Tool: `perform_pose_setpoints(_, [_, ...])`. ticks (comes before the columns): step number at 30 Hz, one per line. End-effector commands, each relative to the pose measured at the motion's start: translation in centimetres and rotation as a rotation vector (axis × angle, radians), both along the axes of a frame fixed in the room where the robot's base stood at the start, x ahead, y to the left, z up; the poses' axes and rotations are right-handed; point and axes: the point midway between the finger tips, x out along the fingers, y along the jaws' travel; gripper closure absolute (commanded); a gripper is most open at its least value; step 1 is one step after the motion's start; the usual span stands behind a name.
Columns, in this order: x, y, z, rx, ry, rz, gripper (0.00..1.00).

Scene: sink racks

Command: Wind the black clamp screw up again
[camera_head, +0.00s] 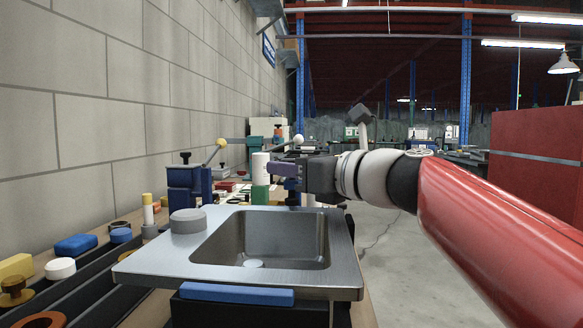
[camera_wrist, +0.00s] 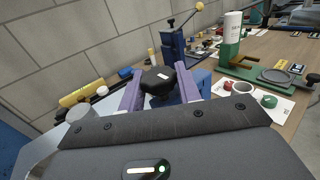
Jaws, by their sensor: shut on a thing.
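My gripper (camera_wrist: 160,88) has its two purple fingers shut on the black knob of the clamp screw (camera_wrist: 158,77), one finger on each side. In the head view my gripper (camera_head: 283,168) reaches in from the right, above the far right corner of the sink, and the knob between its fingers cannot be made out there. A blue body (camera_wrist: 200,78) shows just behind the knob in the wrist view, mostly covered by the fingers. The screw's shaft and how far it is wound are hidden.
A steel sink (camera_head: 340,262) with a grey round piece (camera_head: 188,220) on its rim lies in front. A second blue device (camera_head: 185,185) with a black knob on top stands at the left. A green press (camera_wrist: 229,50) with a white cylinder stands beyond. Open floor lies to the right.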

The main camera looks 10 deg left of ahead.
Motion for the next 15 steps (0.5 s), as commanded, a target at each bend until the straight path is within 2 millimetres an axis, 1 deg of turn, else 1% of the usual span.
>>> perform_pose_setpoints(8, [0.05, -0.05, 0.09, 0.000, 0.002, 0.029, 0.89])
perform_pose_setpoints(15, [0.16, -0.06, 0.28, 0.000, 0.005, 0.154, 0.89])
